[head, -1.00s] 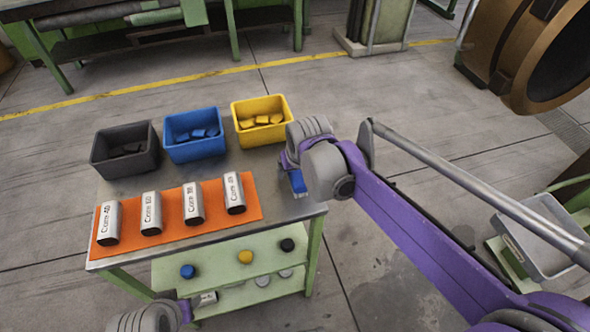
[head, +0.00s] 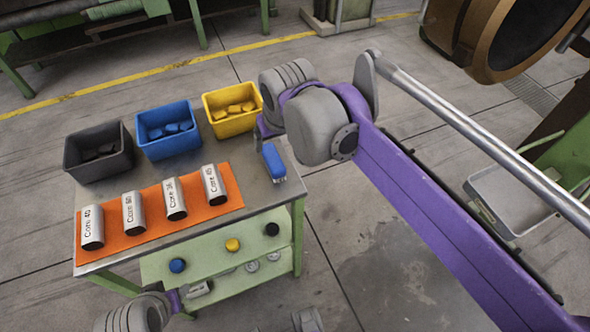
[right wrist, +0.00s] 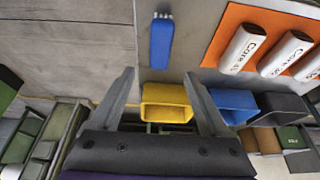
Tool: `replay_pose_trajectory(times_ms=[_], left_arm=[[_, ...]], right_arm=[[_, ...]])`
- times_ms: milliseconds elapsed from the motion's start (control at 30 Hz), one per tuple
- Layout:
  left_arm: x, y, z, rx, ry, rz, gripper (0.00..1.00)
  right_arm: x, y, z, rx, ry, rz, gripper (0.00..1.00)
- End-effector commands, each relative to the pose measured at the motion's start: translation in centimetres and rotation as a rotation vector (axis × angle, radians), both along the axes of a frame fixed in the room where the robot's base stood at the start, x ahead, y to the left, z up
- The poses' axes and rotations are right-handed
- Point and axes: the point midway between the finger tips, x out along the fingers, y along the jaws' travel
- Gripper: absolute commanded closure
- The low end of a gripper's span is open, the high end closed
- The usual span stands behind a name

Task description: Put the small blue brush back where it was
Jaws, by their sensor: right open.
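The small blue brush (head: 273,162) lies on the grey tabletop near its right end, right of the orange mat. In the right wrist view the brush (right wrist: 161,42) lies flat on the bare metal, its bristle end away from me. My right gripper (head: 261,130) is by the brush's far end in the head view, its fingers mostly hidden by the arm. In the right wrist view the right gripper (right wrist: 160,74) is open and empty; the brush is beyond its fingertips. Part of my left gripper (head: 173,299) shows at the bottom of the head view; its fingers cannot be made out.
The orange mat (head: 150,220) carries several labelled cores. A black bin (head: 98,170), a blue bin (head: 170,145) and a yellow bin (head: 233,124) stand along the back. The lower shelf (head: 205,247) holds coloured caps. A grey tray (head: 500,205) stands at right.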

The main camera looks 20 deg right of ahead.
Motion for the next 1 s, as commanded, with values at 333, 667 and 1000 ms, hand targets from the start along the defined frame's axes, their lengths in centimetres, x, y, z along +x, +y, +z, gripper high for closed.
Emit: replay_pose_trajectory(times_ms=[333,667,1000], left_arm=[[0.0,0.0,0.0,0.000,0.000,0.000,0.50],[0.0,0.0,0.0,0.000,0.000,0.000,0.50],[0.0,0.0,0.0,0.000,0.000,0.000,0.50]], right_arm=[[-10.7,-3.2,-8.4,0.001,-0.022,-0.023,0.20],[-18.8,-4.6,-15.9,0.000,-0.040,-0.035,0.20],[-18.8,-4.6,-15.9,0.001,-0.041,-0.035,0.20]])
